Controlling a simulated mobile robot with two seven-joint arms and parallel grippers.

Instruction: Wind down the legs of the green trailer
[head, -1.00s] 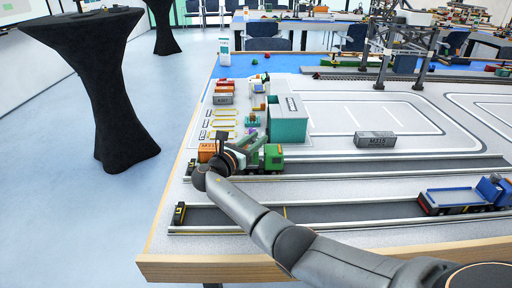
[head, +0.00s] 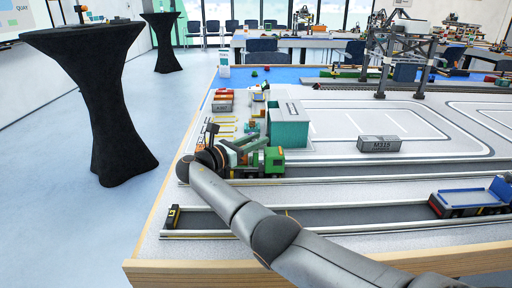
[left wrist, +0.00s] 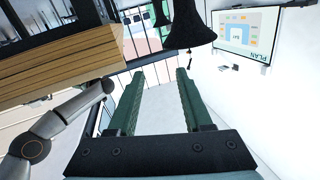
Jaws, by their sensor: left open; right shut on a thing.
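The green truck cab (head: 274,160) stands in the lane near the left end of the table. The trailer behind it is mostly hidden by my right gripper (head: 246,150) and wrist. The right gripper's green fingers point right, just left of the cab. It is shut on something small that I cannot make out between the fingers. The trailer's legs cannot be seen. My left gripper (left wrist: 160,82) shows in the left wrist view, open and empty, away from the trailer with floor and white wall beyond. It is not in the head view.
A teal container (head: 289,128) stands beyond the cab, and a grey container (head: 379,144) to its right. A small black-and-yellow block (head: 173,216) marks that lane's left end. A black stand table (head: 100,100) is left.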

